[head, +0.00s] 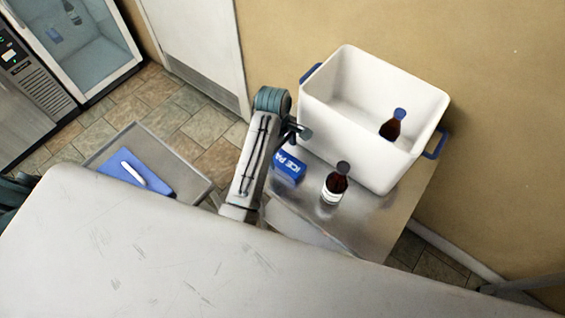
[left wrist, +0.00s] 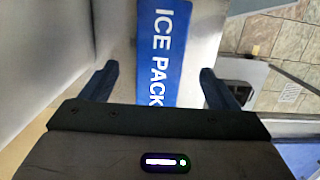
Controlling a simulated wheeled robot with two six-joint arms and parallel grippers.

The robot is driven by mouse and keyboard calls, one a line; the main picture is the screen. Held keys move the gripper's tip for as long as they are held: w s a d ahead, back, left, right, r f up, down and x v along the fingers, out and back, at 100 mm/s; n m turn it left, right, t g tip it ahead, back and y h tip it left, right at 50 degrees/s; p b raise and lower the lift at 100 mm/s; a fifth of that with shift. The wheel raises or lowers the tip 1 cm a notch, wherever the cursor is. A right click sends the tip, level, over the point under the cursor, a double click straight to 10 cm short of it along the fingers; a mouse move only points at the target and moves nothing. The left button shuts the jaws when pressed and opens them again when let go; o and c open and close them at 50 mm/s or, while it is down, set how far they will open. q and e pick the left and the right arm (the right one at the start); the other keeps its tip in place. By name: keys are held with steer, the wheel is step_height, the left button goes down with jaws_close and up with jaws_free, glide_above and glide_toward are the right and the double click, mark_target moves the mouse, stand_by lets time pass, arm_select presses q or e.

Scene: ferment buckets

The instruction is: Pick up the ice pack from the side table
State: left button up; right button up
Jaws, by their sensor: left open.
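The ice pack (head: 289,166) is a small blue block with white lettering. It lies on the metal side table (head: 330,228), beside the white tub and a dark bottle. My left gripper (head: 299,133) is at the ice pack's far side in the head view, close to it. In the left wrist view, the ice pack (left wrist: 165,50) shows ahead between the two spread fingers of the left gripper (left wrist: 158,82). The fingers are open and hold nothing. Whether they touch the pack cannot be told. My right gripper is not in view.
A white tub (head: 345,125) with blue handles stands on the side table, with a bottle (head: 391,125) inside. Another dark bottle (head: 336,184) stands near the ice pack. A tray (head: 193,181) with a blue cloth (head: 118,166) and white tool (head: 132,174) is at left.

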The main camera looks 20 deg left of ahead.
mark_target(282, 159)
arm_select(q)
steer(key=shift+f+p, duration=0.25)
steer(key=shift+p, duration=0.05)
step_height(282, 159, down, 4)
steer(key=shift+d+f+p, duration=0.1)
steer(key=shift+f+p, duration=0.05)
steer(key=shift+p, duration=0.85)
steer(key=shift+f, duration=0.25)
steer(key=shift+r, duration=0.1)
steer(key=c, duration=1.3)
